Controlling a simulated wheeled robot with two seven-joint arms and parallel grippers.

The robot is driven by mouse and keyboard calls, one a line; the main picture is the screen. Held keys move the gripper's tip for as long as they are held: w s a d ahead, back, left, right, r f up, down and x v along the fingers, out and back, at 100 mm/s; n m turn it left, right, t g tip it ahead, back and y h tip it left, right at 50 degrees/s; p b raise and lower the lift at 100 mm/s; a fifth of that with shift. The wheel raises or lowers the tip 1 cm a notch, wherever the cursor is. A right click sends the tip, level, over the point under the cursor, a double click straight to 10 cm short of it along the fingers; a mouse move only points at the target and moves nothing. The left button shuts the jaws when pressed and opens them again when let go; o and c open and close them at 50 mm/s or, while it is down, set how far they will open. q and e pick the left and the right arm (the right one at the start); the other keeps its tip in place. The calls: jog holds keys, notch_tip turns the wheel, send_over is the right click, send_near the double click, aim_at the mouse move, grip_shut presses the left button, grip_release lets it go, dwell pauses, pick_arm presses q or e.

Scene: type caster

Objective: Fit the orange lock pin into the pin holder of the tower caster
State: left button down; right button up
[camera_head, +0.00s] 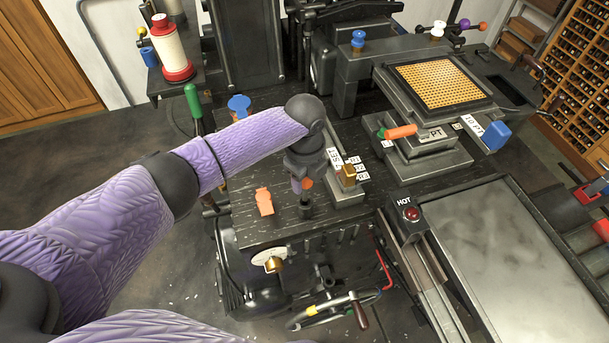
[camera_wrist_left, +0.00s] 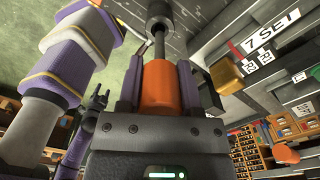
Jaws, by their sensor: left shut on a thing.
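My left gripper (camera_head: 303,184) is over the dark bench, fingers pointing down, shut on the orange lock pin (camera_head: 308,183). In the left wrist view, the orange body of the lock pin (camera_wrist_left: 160,88) sits between the purple fingers, with its thin grey shaft pointing away from the palm. The shaft's end meets a dark round pin holder (camera_wrist_left: 158,14). How far it is inside, if at all, I cannot tell. In the head view, a dark post (camera_head: 305,209) stands right below the gripper. My right gripper (camera_wrist_left: 98,100) seems to show small in the wrist view; its jaws are unclear.
Another orange piece (camera_head: 264,202) lies on the bench left of the gripper. A block with white number labels and a brass part (camera_head: 348,174) stands close on the right. A box marked HOT (camera_head: 409,213) and a large metal plate (camera_head: 520,260) lie further right.

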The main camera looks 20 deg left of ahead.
aim_at(305, 200)
pick_arm(q)
jog(key=shift+f+b, duration=0.5)
jog(key=shift+f, duration=0.3)
jog(key=shift+f+b, duration=0.7)
jog(key=shift+f, duration=0.35)
jog(key=shift+f+b, duration=0.45)
jog(key=shift+f, duration=0.2)
jog(key=shift+c, duration=1)
grip_release()
notch_tip(305, 200, up, 9)
jog(key=shift+f+p, duration=0.1)
jog(key=shift+p, duration=1.05)
jog(key=shift+r, duration=0.6)
